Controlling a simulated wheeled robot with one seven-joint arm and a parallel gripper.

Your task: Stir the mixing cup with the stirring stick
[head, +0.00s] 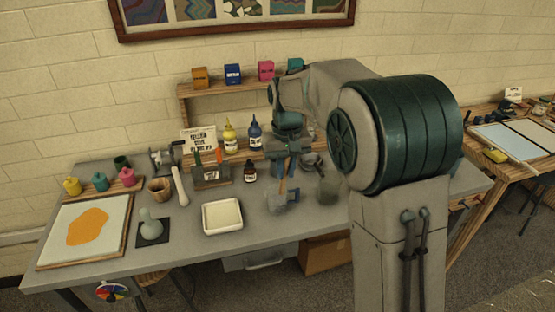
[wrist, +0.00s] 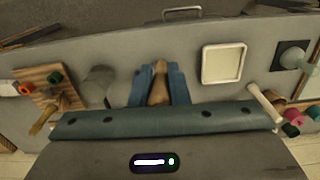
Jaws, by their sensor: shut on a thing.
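My gripper (head: 285,175) is shut on the stirring stick (head: 283,187), a thin brown stick pointing down. The stick's lower end is over or inside a clear mixing cup (head: 284,204) on the grey table; I cannot tell how deep. In the wrist view the gripper (wrist: 157,88) has its blue fingers on both sides of the wooden stick (wrist: 158,80). The mixing cup is not clearly seen there, hidden behind the fingers and stick. A second, greyish clear cup (head: 328,188) stands to the right, close to my arm; it also shows in the wrist view (wrist: 99,84).
A white square tray (head: 222,229) lies left of the mixing cup. A small dark bottle (head: 250,172) stands close behind the gripper's left side. Yellow (head: 230,138) and blue (head: 254,136) bottles stand farther back. A framed tray with an orange blot (head: 118,240) lies far left.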

